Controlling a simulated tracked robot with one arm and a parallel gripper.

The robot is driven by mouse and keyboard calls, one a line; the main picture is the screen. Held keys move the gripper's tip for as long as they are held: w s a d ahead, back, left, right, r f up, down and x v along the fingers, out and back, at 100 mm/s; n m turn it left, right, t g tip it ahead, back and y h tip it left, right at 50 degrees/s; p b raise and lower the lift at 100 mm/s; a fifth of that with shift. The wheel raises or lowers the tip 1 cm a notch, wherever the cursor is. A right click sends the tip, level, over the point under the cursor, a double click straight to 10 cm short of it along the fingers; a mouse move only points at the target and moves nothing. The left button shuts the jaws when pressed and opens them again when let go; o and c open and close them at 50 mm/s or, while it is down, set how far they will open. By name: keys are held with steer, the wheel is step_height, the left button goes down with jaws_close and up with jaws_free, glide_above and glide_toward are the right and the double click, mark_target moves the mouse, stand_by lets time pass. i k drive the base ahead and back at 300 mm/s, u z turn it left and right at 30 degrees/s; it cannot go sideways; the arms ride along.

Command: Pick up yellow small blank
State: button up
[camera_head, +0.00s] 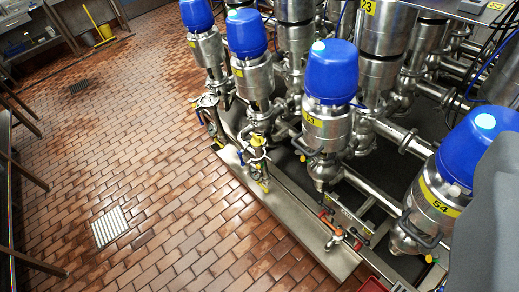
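I cannot make out a yellow small blank for certain. Small yellow spots show low on the valves: one yellow piece (430,258) under the valve labelled 54, and another yellow piece (264,187) at the foot of a valve near the kerb. They are too small to identify. A smooth grey part, probably mine, fills the right edge and hides part of the valve 54 (440,200). My gripper's fingers do not show.
Blue-topped steel valves (330,75) with pipes crowd the right half. A grey kerb (290,222) with a red-handled fitting (334,237) borders them. A red object (372,285) is cut off at the bottom. The brick floor (150,160) is open, with a drain grate (110,227).

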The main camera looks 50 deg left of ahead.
mark_target(257, 141)
steer(key=z, duration=0.05)
steer(key=k, duration=0.65)
steer(key=u, duration=0.5)
steer(key=i, duration=0.75)
steer(key=u, duration=1.05)
steer(key=i, duration=0.75)
steer(key=u, duration=0.3)
